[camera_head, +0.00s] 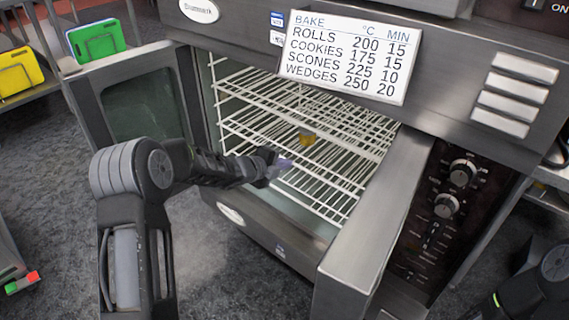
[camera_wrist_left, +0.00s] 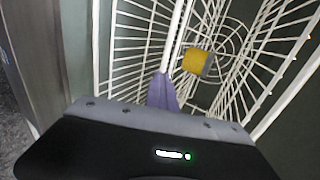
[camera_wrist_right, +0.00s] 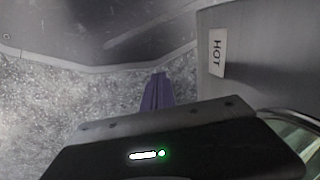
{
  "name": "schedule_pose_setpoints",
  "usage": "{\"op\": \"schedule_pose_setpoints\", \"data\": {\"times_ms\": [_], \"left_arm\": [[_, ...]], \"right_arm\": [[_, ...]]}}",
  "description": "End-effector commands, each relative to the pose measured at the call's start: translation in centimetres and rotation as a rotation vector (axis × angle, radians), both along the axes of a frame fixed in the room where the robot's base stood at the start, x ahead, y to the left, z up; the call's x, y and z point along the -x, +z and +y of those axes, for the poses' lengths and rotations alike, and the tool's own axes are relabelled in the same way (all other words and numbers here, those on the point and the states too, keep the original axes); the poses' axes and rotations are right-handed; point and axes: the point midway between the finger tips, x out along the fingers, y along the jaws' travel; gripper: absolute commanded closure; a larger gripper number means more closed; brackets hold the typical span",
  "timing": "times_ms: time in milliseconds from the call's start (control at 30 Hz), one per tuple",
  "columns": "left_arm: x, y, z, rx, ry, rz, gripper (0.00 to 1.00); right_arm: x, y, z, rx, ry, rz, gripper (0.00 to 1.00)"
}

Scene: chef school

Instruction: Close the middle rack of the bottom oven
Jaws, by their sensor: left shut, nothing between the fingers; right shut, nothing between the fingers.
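The bottom oven's door (camera_head: 150,105) stands open at the left, and white wire racks show inside. An upper rack (camera_head: 270,88) lies above a lower-lying rack (camera_head: 325,180), which reaches toward the front opening; I cannot tell for sure which is the middle one. My left gripper (camera_head: 283,164) is shut and empty at the front of the racks. Its purple fingertips also show against the white wires in the left wrist view (camera_wrist_left: 163,92); contact is unclear. My right gripper (camera_wrist_right: 157,92) is shut and empty, outside the oven beside a steel panel marked HOT.
A small yellow object (camera_head: 307,138) is among the racks. A bake-times card (camera_head: 348,57) hangs above the opening. Speckled floor (camera_head: 225,275) lies clear in front.

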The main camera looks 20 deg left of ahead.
Motion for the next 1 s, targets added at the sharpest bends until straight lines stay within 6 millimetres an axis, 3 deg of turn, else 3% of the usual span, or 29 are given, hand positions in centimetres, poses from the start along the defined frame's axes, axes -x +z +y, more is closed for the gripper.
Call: {"op": "schedule_pose_setpoints", "data": {"times_ms": [267, 700, 1000], "left_arm": [[0.1, 0.8, 0.2, 0.002, 0.001, -0.009, 1.00], [5.7, 3.5, 2.4, -0.001, 0.002, -0.004, 1.00], [6.6, 3.8, 2.6, -0.001, 0.000, -0.002, 1.00]], "right_arm": [[0.0, 0.1, 0.0, 0.000, 0.000, 0.000, 1.00], [0.3, 1.3, 0.3, -0.005, 0.008, 0.005, 1.00], [0.4, 1.4, 0.4, -0.006, 0.009, 0.006, 1.00]]}}
